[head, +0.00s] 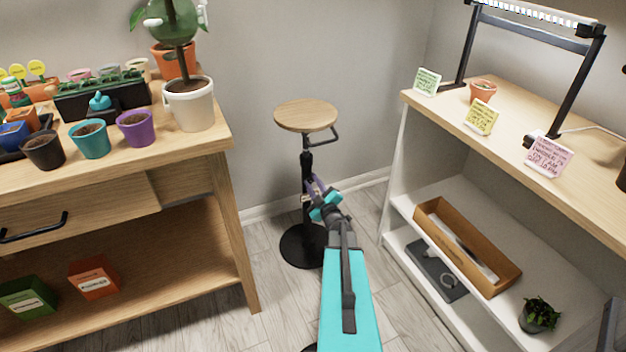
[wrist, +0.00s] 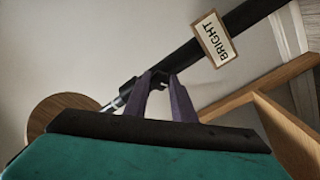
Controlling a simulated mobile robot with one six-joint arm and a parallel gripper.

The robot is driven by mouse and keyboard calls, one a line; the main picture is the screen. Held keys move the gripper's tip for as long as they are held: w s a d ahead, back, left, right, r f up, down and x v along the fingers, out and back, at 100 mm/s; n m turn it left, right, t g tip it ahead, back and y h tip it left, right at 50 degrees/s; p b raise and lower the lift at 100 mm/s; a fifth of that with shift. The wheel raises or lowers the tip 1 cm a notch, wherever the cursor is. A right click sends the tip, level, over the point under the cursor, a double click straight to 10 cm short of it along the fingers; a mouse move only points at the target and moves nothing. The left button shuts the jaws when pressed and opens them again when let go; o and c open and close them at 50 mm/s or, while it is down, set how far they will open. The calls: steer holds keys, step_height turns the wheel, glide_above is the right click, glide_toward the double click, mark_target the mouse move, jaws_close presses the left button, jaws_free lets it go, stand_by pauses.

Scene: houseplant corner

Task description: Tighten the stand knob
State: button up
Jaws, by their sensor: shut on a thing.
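The stand has a round wooden top (head: 306,115), a black pole (head: 307,165) and a round black base (head: 300,246) on the floor. It stands upright between the table and the shelf. My gripper (head: 311,184) is at the pole, below the top. In the wrist view my gripper's purple fingers (wrist: 165,82) are shut on a small dark knob (wrist: 159,77) at the pole. The fingers hide most of the knob. A label reading BRIGHT (wrist: 216,40) is on the pole beside the fingers.
A wooden table (head: 190,150) with several pots stands at left. A white shelf unit (head: 395,170) with a wooden top stands at right, holding a long wooden box (head: 467,247) and a small plant (head: 540,314). Floor around the stand's base is clear.

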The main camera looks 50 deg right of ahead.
steer(key=shift+m+p, duration=0.3)
steer(key=shift+m, duration=0.3)
steer(key=o, duration=1)
steer(key=shift+s, duration=0.1)
steer(key=p+v, duration=0.1)
steer(key=v, duration=1.2)
steer(key=shift+s+a, duration=0.15)
steer(key=shift+s, duration=0.15)
steer(key=shift+w+p, duration=0.15)
steer(key=shift+p, duration=0.15)
